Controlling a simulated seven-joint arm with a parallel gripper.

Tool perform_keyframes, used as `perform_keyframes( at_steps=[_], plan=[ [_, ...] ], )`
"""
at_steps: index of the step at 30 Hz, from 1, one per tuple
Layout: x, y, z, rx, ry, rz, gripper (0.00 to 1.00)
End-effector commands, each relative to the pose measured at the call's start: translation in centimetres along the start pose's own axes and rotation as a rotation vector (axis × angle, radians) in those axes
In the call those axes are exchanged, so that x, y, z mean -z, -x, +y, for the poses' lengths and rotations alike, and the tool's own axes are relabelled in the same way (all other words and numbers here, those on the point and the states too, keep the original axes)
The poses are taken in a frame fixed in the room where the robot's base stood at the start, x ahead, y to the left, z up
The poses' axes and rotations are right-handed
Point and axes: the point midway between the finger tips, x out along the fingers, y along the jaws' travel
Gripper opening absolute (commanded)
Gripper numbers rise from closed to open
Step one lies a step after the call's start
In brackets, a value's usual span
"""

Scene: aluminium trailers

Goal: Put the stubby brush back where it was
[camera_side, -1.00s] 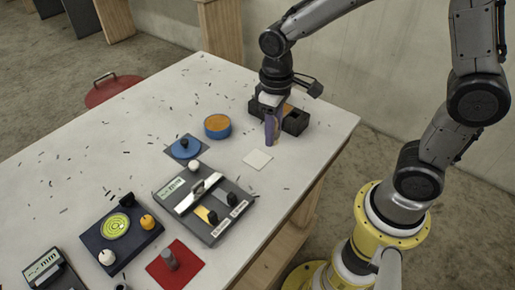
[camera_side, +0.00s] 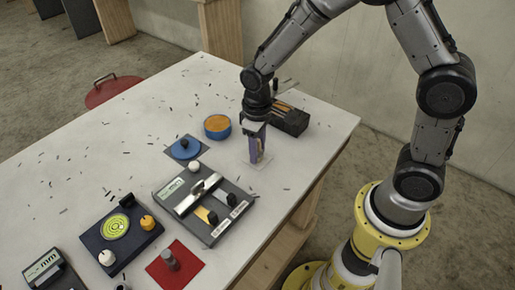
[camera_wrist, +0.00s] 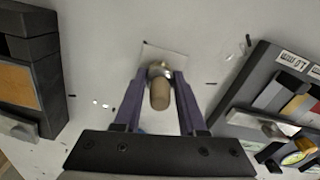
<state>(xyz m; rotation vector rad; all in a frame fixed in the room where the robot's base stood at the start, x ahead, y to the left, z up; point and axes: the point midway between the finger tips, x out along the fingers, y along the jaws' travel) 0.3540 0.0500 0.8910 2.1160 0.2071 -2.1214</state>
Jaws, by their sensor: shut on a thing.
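The stubby brush (camera_wrist: 160,92) has a rounded tan handle and a metal band; it points down in my gripper. My gripper (camera_wrist: 158,95) is shut on it, with purple fingers on either side. In the side view my gripper (camera_side: 256,158) is low over the pale square (camera_side: 266,167), and the fingers mostly hide the brush. In the wrist view the pale square (camera_wrist: 178,57) lies just beyond the brush's lower end. The bristles are hidden, and I cannot tell whether they touch the square.
A dark box (camera_side: 292,121) stands right behind my gripper. A blue tin with an orange top (camera_side: 217,127) and a blue disc (camera_side: 186,149) are to the left. A dark board with a metal bar (camera_side: 232,219) lies in front-left. Small dark scraps dot the table.

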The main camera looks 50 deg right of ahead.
Motion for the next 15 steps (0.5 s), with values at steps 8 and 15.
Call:
perform_keyframes(
  at_steps=[8,15],
  plan=[
    [-0.01,-0.31,0.00,0.000,0.000,-0.001,0.60],
    [-0.01,-0.29,0.00,0.000,0.000,0.000,0.70]
  ],
)
